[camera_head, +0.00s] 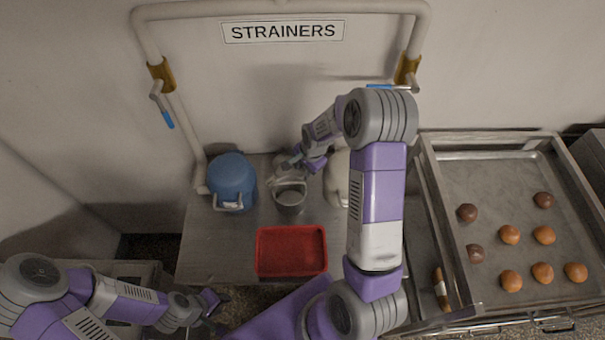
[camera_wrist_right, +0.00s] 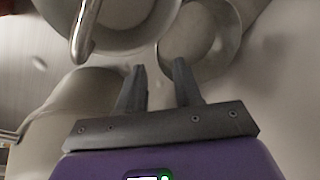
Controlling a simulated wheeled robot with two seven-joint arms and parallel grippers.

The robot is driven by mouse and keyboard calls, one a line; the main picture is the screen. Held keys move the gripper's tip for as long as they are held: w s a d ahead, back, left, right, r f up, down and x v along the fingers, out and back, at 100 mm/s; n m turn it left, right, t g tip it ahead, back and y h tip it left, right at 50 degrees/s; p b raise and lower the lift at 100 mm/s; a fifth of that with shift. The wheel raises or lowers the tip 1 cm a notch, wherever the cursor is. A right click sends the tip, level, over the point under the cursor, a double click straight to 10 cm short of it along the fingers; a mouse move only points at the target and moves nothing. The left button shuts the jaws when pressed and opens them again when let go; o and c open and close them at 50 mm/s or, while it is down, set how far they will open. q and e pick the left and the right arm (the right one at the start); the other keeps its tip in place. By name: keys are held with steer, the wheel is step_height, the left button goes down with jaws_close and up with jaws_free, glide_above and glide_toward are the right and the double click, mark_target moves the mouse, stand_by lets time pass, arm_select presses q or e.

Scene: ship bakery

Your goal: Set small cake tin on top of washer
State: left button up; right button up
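A small round metal tin (camera_head: 290,201), which looks like the cake tin, stands on the metal table below a metal pot. In the right wrist view a round open tin (camera_wrist_right: 203,38) lies just beyond the fingertips, slightly right. My right gripper (camera_wrist_right: 158,70) has its fingers apart with nothing between them. In the head view it reaches in among the pots near the back of the table, partly hidden. My left gripper (camera_head: 217,305) is low at the left, away from the pots; its finger gap is unclear. I cannot identify a washer.
A blue pot (camera_head: 232,180) stands left, a metal pot (camera_head: 286,181) with a handle in the middle, and a cream pot (camera_head: 337,178) right, partly behind my arm. A red tray (camera_head: 291,250) lies in front. A bun tray (camera_head: 490,187) is at right. The table's left front is clear.

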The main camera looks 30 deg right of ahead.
steer(key=shift+o, duration=0.3)
steer(key=v, duration=0.6)
steer(key=w+d+f+n+b, duration=0.1)
steer(key=w+n, duration=0.1)
steer(key=n, duration=0.2)
steer(key=w+d+f+n+g+b, duration=0.1)
steer(key=w+f+n, duration=0.1)
steer(key=w+n, duration=0.1)
steer(key=w+d+f+n+g+b, duration=0.1)
steer(key=w+n+b, duration=0.1)
steer(key=n, duration=0.3)
steer(key=shift+w+d+f+n+y, duration=0.2)
steer(key=shift+f+n+y, duration=0.1)
steer(key=shift+n, duration=0.1)
step_height(320, 180, down, 8)
steer(key=n, duration=0.2)
steer(key=shift+w+n, duration=0.1)
steer(key=shift+n, duration=0.2)
jaws_close()
